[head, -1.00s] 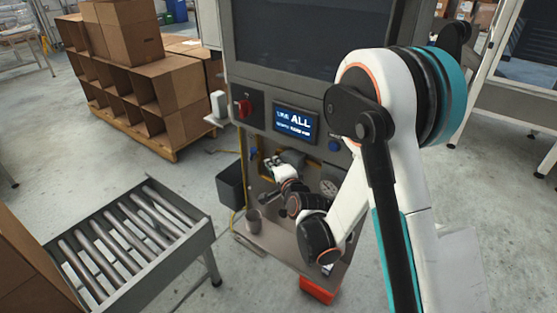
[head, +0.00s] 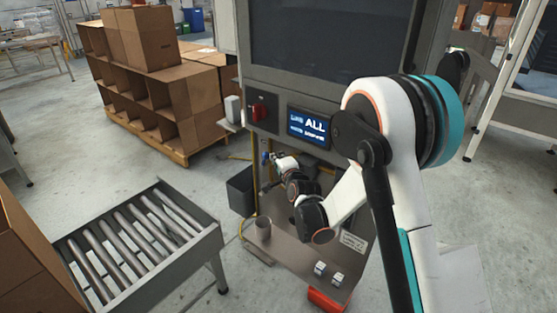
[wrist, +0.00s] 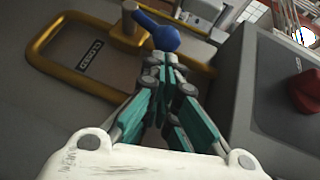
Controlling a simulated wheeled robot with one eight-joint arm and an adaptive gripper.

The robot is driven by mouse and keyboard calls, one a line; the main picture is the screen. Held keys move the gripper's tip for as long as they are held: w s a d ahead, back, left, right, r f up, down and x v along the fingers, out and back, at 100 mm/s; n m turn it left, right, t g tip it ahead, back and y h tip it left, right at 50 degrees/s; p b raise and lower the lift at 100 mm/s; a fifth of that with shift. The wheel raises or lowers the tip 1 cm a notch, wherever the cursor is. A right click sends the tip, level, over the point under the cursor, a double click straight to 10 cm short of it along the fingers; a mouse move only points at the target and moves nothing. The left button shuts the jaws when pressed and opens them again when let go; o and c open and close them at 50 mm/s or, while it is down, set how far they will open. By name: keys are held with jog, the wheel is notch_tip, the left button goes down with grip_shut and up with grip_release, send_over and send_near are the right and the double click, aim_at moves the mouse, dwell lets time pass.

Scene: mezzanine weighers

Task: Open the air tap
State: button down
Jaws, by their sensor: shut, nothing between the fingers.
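The air tap (wrist: 160,32) has a blue lever with a rounded end and sits on a yellow pipe at the top of the wrist view. In the head view the blue tap (head: 266,158) is small, below the red knob on the machine's front. My gripper (wrist: 165,62) has teal fingers, shut and empty. In the wrist view its tips lie just below the blue lever's end; whether they touch it I cannot tell. In the head view my gripper (head: 276,160) is close to the right of the tap, partly hidden by my own wrist.
The red knob (head: 258,112) and lit screen (head: 308,127) are above the tap. A grey cup (head: 263,228) and two small white blocks (head: 320,268) stand on the lower shelf. A dark bin (head: 241,190) is at left. A roller conveyor (head: 130,240) lies front left.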

jog(key=shift+a+r, duration=0.1)
jog(key=w+a+r+n+g+h+p, duration=0.1)
jog(key=w+a+r+g+p, duration=0.1)
jog(key=p, duration=0.1)
jog(key=shift+a, duration=0.1)
dwell(0.3)
jog(key=shift+r+p, duration=0.15)
jog(key=shift+p, duration=0.15)
jog(key=shift+r+p, duration=0.35)
jog(key=shift+r, duration=0.35)
jog(key=shift+f, duration=0.15)
